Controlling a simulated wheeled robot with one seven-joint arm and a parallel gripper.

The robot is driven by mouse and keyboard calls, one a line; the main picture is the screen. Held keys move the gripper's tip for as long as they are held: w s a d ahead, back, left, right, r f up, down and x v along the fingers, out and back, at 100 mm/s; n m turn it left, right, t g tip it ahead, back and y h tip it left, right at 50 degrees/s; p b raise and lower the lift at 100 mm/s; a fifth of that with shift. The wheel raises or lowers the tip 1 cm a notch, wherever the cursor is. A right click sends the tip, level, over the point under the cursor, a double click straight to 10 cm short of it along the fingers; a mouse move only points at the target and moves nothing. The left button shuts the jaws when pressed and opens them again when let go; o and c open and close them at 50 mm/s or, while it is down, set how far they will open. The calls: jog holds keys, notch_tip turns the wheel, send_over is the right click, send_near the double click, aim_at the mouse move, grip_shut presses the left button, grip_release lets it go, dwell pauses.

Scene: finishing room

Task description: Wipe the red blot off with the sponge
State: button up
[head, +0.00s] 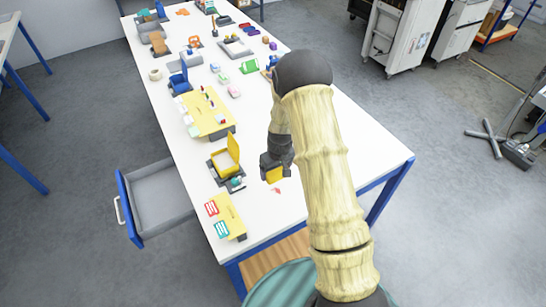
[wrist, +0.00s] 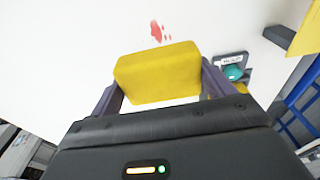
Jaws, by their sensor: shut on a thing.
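The yellow sponge (wrist: 157,76) is held between the two fingers of my gripper (wrist: 160,88), which is shut on it. In the head view my gripper (head: 273,168) with the sponge (head: 273,174) is over the near part of the white table. The red blot (wrist: 156,31) is a small smear with a few drops beside it on the white tabletop, just beyond the sponge in the wrist view. In the head view the blot (head: 276,190) shows just below the sponge. The sponge appears apart from the blot; its exact height above the table is hard to tell.
The white table (head: 318,165) has a clear right side. Along its left stand a yellow open box (head: 226,160), a yellow board with pegs (head: 207,112) and a yellow panel with red and teal pieces (head: 231,215). A blue-fronted drawer (head: 160,200) sticks out at left. A teal button (wrist: 234,72) is near the sponge.

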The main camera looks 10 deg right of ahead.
jog(key=shift+w+r, duration=0.1)
jog(key=shift+w, duration=0.2)
jog(key=shift+s+r, duration=0.1)
jog(key=shift+s, duration=0.05)
